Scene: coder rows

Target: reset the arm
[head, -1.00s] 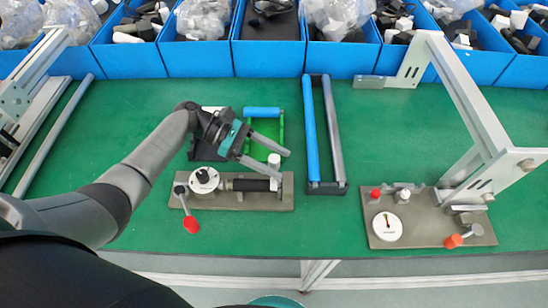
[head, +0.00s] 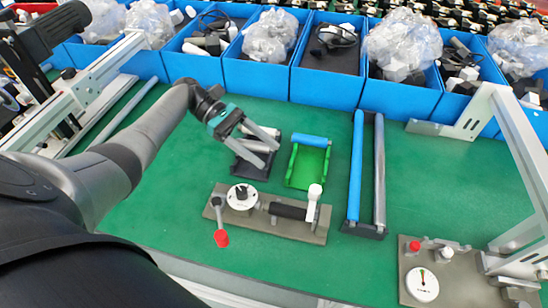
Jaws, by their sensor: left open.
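My left arm comes in from the left over the green table. Its gripper (head: 259,141) is open, with two grey fingers pointing down and right, above a small dark tray (head: 250,168) that holds light rollers. I see nothing between the fingers. A green tray (head: 305,168) with a blue roller (head: 311,140) lies just right of the gripper. A fixture plate (head: 225,213) with a round dial, a black cylinder, a white knob and a red-tipped lever is nearer to me, apart from the gripper. My right gripper is not in view.
Several blue bins (head: 318,87) with bagged and loose parts line the back. A frame with a blue and a grey bar (head: 378,170) lies right of the green tray. A grey bracket (head: 510,130) and second gauge plate (head: 440,290) stand at the right. Green table (head: 330,250) is bare in front.

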